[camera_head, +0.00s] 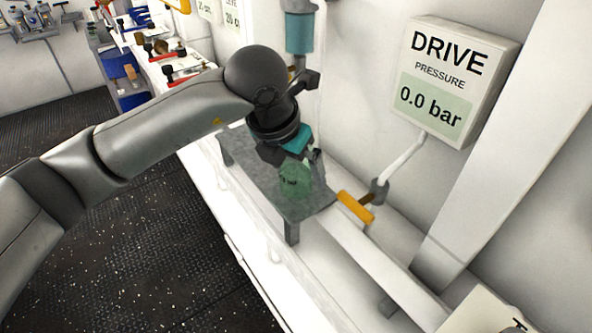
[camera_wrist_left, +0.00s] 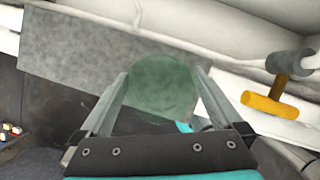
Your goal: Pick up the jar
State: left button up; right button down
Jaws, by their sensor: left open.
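A green, see-through jar (camera_head: 295,180) stands on a small grey metal stand (camera_head: 305,207) beside the wall. My left gripper (camera_head: 299,160) is above and close to the jar, reaching down from the left. In the left wrist view the round green jar (camera_wrist_left: 165,84) lies between and just past the two open fingers (camera_wrist_left: 160,90). A gap or contact between the fingers and the jar cannot be told. The jar's far side is hidden by the gripper in the head view. My right gripper is not in view.
A yellow-handled valve (camera_head: 356,207) on a pipe is right of the stand, and it also shows in the left wrist view (camera_wrist_left: 264,106). A pressure box (camera_head: 450,80) hangs on the wall. A workbench with tools (camera_head: 165,60) is at the back. The dark floor at left is clear.

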pick_arm(q)
jog(key=c, duration=1.4)
jog(key=shift+r, duration=0.1)
